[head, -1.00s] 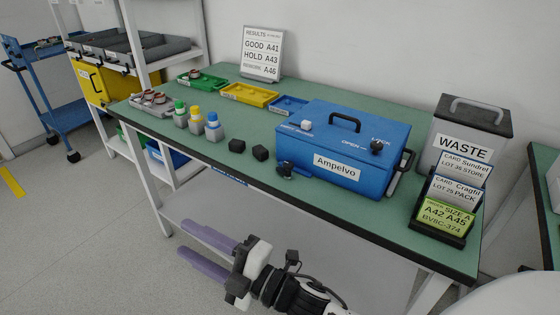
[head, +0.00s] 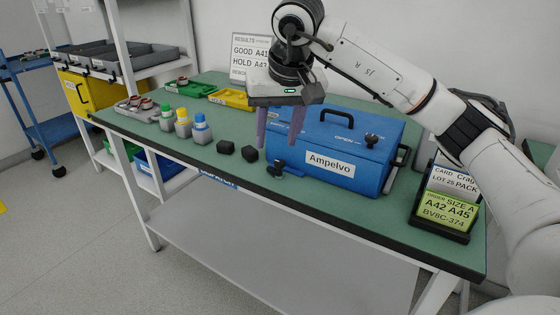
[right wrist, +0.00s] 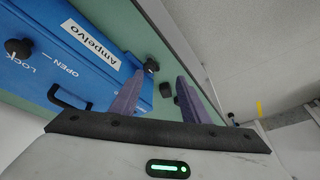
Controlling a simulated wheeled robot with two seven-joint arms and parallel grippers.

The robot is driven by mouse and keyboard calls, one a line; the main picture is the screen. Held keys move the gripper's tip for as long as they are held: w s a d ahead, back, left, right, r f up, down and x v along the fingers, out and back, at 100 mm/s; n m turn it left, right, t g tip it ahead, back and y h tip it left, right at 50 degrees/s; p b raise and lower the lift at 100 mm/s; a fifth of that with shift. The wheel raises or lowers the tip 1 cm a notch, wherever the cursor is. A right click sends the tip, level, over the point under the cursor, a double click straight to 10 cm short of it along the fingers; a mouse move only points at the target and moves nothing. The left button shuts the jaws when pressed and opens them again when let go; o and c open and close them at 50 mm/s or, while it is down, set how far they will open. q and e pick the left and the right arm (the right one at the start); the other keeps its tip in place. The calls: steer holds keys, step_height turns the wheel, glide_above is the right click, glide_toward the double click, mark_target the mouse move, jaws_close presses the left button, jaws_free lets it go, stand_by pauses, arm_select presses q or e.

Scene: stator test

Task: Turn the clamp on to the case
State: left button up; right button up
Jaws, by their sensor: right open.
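The blue case (head: 345,168), labelled Ampelvo, stands closed on the green bench; it also fills the left of the right wrist view (right wrist: 75,50). A small black clamp (head: 275,168) sits at the case's front left corner; in the wrist view it shows near the fingertips (right wrist: 151,65). A black knob (head: 371,139) is on the lid by the OPEN and LOCK marks. My right gripper (head: 279,142) points down over the case's left end, open and empty, its purple fingers apart. Whether it touches anything is unclear. My left gripper is out of view.
Bottles (head: 201,129) and coloured trays (head: 232,98) stand further left. A card holder (head: 445,205) stands at the right. My right arm covers the waste bin and part of the results sign (head: 250,48).

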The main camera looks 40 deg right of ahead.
mark_target(280, 162)
steer(key=shift+h, duration=0.4)
steer(key=x, duration=0.3)
steer(key=d+b+x, duration=0.1)
steer(key=x, duration=0.2)
steer(key=d+x, duration=0.1)
steer(key=x, duration=0.2)
steer(key=shift+w, duration=0.15)
steer(key=c, duration=1.1)
steer(key=shift+o, duration=0.2)
